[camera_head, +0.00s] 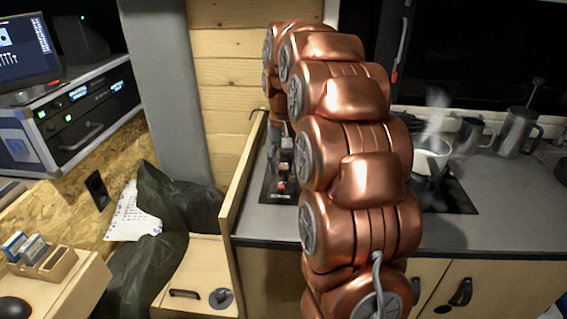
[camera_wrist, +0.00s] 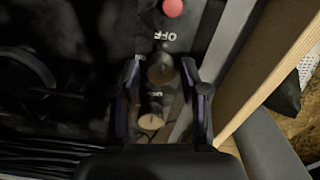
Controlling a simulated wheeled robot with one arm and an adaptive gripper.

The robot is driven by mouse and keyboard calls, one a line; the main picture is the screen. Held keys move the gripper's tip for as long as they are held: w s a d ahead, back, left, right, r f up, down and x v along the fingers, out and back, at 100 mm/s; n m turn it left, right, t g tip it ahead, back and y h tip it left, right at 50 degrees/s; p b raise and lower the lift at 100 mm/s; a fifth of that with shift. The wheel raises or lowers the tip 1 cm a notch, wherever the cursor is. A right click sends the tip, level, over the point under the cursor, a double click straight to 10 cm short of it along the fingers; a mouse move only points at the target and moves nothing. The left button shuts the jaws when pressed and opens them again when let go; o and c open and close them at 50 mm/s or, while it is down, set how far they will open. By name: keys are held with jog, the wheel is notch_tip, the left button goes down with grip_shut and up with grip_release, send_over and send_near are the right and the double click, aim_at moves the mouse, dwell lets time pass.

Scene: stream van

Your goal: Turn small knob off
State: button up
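In the wrist view my gripper (camera_wrist: 160,76) is open over a dark control panel (camera_wrist: 90,25), one finger to each side of two round knobs. The upper knob (camera_wrist: 161,71) is brownish and lies between the fingertips; the lower knob (camera_wrist: 150,121) is paler, with a light top. I cannot tell which is the task's small knob, or whether a finger touches either. An upside-down OFF label (camera_wrist: 165,36) is printed above them. In the head view my arm partly hides the panel (camera_head: 275,196) and my gripper (camera_head: 284,150).
A red button (camera_wrist: 173,8) is on the panel. A wooden edge board (camera_wrist: 266,70) runs close on the right. In the head view, a steaming pot (camera_head: 432,155) stands on the counter (camera_head: 455,232), with two metal mugs (camera_head: 515,132) behind it to the right.

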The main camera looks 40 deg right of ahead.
aim_at(283, 166)
jog(key=shift+o, duration=0.4)
jog(key=shift+r, duration=0.1)
jog(key=shift+r, duration=3.7)
jog(key=s+a+n+p, duration=0.3)
jog(key=s+a+p, duration=0.2)
jog(key=s+a, duration=0.8)
jog(key=s+a+f+n+g+p, duration=0.1)
jog(key=s+a, duration=0.3)
jog(key=s, duration=0.4)
jog(key=s+a+f+n+p, duration=0.1)
jog(key=s+a+f+p, duration=0.2)
jog(key=s, duration=0.6)
jog(key=shift+s+a+f+n+g+p, duration=0.3)
jog(key=shift+a+f+n+g+p, duration=0.1)
jog(key=shift+a+f, duration=0.1)
